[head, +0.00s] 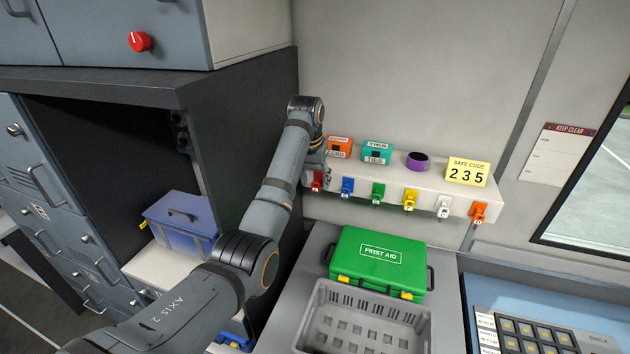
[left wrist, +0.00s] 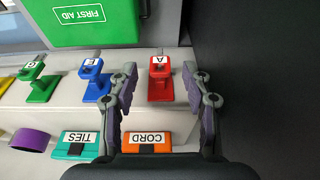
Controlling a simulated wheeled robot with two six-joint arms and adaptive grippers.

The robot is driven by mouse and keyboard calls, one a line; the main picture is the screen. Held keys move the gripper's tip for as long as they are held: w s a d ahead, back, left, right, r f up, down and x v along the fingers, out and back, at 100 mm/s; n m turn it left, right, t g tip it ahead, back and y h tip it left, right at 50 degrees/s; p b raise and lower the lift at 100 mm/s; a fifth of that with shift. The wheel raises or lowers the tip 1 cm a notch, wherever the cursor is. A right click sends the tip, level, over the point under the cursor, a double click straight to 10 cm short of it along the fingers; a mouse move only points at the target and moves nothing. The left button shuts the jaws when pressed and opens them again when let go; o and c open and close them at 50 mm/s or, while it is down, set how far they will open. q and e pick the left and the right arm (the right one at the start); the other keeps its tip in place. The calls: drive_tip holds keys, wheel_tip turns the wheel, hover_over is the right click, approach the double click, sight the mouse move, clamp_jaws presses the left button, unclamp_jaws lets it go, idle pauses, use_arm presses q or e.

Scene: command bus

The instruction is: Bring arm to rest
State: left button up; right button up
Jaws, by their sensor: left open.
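My left arm (head: 275,195) reaches in from the left and across to the wall shelf. My left gripper (head: 316,165) is at the shelf's left end, partly hidden behind its own wrist. In the left wrist view, its fingers (left wrist: 163,78) are spread apart with nothing held. The red key-like piece marked A (left wrist: 161,80) shows between the fingers; whether they touch it I cannot tell. The red piece also shows in the head view (head: 317,182), just below the gripper. My right gripper is in neither view.
The shelf (head: 440,196) carries a row of coloured pieces, an orange CORD box (head: 339,147), a teal TIES box (head: 376,152), a purple ring (head: 417,161) and a code sign (head: 467,171). A green first aid case (head: 380,262) and grey crate (head: 368,315) stand below. A dark cabinet wall (head: 240,120) is close left.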

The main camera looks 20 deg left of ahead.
use_arm(q)
drive_tip(key=shift+s+r, duration=0.25)
drive_tip(key=shift+r, duration=0.4)
drive_tip(key=shift+r, duration=0.65)
drive_tip(key=shift+s+v, duration=0.15)
drive_tip(key=shift+v, duration=1.15)
drive_tip(key=shift+s+v, duration=0.2)
drive_tip(key=shift+v, duration=1.1)
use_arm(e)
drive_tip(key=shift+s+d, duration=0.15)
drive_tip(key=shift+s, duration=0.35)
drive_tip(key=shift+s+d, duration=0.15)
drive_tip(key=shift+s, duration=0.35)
use_arm(q)
drive_tip(key=shift+f, duration=0.25)
